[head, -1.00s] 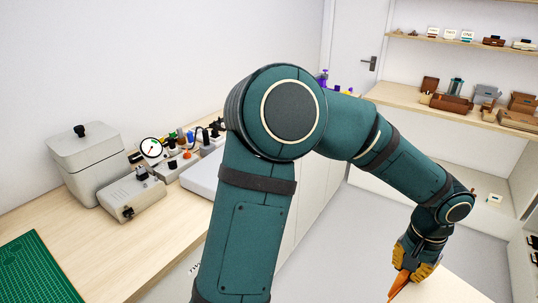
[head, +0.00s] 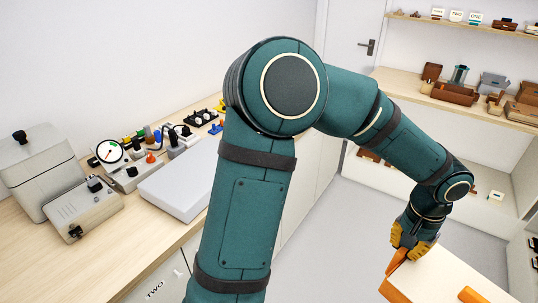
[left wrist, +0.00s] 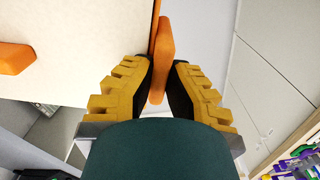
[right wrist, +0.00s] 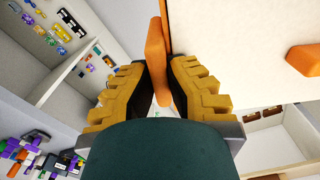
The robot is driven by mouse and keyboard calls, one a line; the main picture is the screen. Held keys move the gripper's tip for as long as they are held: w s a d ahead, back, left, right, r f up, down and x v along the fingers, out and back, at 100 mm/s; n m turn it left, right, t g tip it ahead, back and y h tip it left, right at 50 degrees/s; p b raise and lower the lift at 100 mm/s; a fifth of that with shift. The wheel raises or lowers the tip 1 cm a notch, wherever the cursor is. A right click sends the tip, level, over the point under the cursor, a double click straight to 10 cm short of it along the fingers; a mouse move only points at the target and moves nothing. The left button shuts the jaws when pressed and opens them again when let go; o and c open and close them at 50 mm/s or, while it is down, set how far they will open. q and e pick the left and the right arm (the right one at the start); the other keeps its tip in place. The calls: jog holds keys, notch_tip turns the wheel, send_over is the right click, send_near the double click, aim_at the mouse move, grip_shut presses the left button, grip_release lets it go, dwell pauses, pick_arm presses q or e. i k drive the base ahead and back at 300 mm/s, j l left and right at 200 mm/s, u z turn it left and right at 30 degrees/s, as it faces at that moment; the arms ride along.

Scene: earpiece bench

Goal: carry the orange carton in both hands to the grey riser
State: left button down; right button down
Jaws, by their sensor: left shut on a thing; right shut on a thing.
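The orange carton (head: 440,272), with a pale cream top and orange tabs, shows at the lower right of the head view, partly cut off by the frame. The left wrist view shows this tab (left wrist: 163,50) between the yellow fingers (left wrist: 160,80). My right gripper (right wrist: 159,82) is shut on another orange tab (right wrist: 155,50) in the right wrist view and is outside the head view. The grey riser (head: 180,187), a pale flat slab, lies on the bench, partly behind my left arm.
The wooden bench (head: 120,262) holds a grey lidded box (head: 42,165), a grey device (head: 82,212), a round dial (head: 110,151) and several small coloured parts. Shelves (head: 480,108) with small boxes stand at the back right. Grey floor lies between.

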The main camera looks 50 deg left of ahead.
aim_at(197, 166)
jog(key=i+j, duration=0.15)
jog(key=i, duration=1.4)
jog(key=i+u, duration=0.2)
jog(key=u, duration=3.1)
jog(key=i+u, duration=0.35)
jog(key=i, duration=0.65)
